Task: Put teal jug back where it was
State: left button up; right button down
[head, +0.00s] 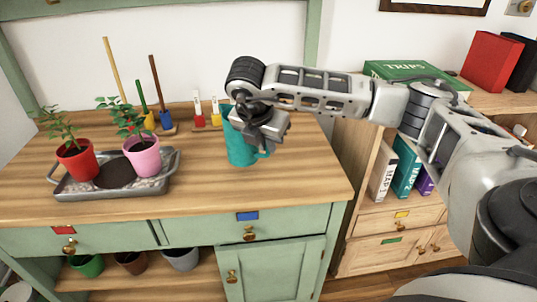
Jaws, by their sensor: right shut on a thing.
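The teal jug (240,150) is upright at the right half of the wooden worktop, its handle toward the right. I cannot tell whether its base touches the worktop. My right gripper (262,128) comes in from the right and is shut on the teal jug near its upper part. The gripper hides part of the jug's rim and side. My left gripper is not in view.
A grey tray (70,191) with a red pot (76,163) and a pink pot (142,158), both planted, stands at the left. Several coloured tools stand along the back. The front right worktop is clear. A bookshelf (385,213) stands right.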

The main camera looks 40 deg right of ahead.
aim_at(268, 155)
jog(key=f, duration=0.3)
jog(key=shift+d+f, duration=0.15)
jog(key=shift+d, duration=0.2)
jog(key=shift+f, duration=0.2)
jog(key=shift+f, duration=0.25)
jog(key=c, duration=1.5)
grip_release()
jog(key=shift+r, duration=0.15)
